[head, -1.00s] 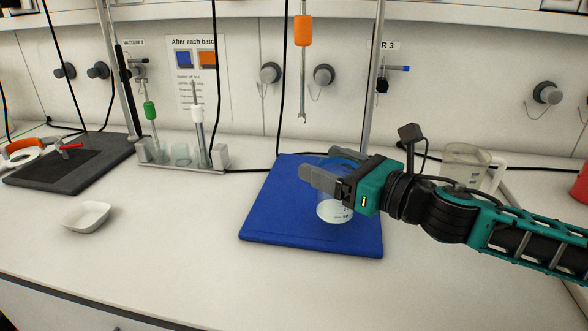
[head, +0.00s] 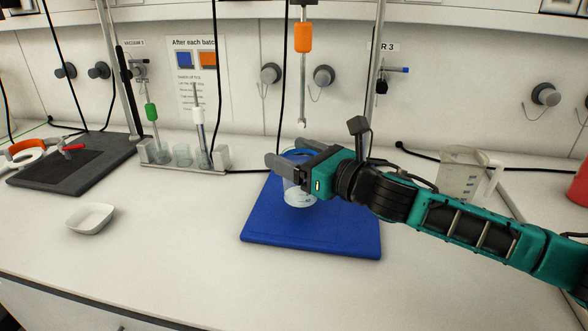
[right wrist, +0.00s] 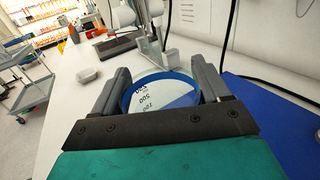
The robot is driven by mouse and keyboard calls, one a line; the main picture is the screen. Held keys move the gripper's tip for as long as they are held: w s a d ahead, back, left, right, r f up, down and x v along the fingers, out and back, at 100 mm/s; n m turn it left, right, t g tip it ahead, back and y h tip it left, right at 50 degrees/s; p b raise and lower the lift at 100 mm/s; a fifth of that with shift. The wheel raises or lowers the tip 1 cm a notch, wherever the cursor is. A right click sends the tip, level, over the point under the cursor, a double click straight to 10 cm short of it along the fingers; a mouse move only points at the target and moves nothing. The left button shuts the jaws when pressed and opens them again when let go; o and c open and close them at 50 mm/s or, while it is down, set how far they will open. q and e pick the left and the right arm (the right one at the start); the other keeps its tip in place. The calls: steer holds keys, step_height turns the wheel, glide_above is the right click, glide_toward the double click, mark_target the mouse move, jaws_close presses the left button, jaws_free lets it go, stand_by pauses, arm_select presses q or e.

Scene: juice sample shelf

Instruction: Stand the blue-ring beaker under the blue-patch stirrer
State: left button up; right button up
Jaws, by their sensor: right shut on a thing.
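The blue-ring beaker (head: 299,196) is clear glass with pale contents and scale marks. My right gripper (head: 291,162) is shut on it, a finger on either side just under the rim. In the right wrist view, the blue ring (right wrist: 126,97) shows between the fingers (right wrist: 161,92). The beaker appears upright over the blue mat's back-left part; I cannot tell whether its base touches. An orange-patch stirrer (head: 303,40) hangs above and behind it, its tip close behind the gripper. I see no blue patch on any stirrer. My left gripper is not in view.
A rack (head: 185,167) with glassware, a green-patch rod (head: 151,112) and a white-patch rod (head: 198,115) stands left of the blue mat (head: 310,232). A metal pole (head: 373,90) rises behind my arm. A jug (head: 459,172) stands right.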

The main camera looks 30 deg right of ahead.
steer(key=shift+f+b, duration=0.5)
steer(key=shift+f, duration=1.3)
steer(key=o, duration=1.4)
steer(key=shift+r, duration=0.2)
steer(key=shift+s+d+f, duration=0.2)
steer(key=shift+s+d, duration=0.1)
steer(key=shift+s, duration=0.3)
steer(key=b+v, duration=0.1)
steer(key=v, duration=0.6)
steer(key=shift+v, duration=1.85)
steer(key=shift+r, duration=0.1)
steer(key=shift+a, duration=0.1)
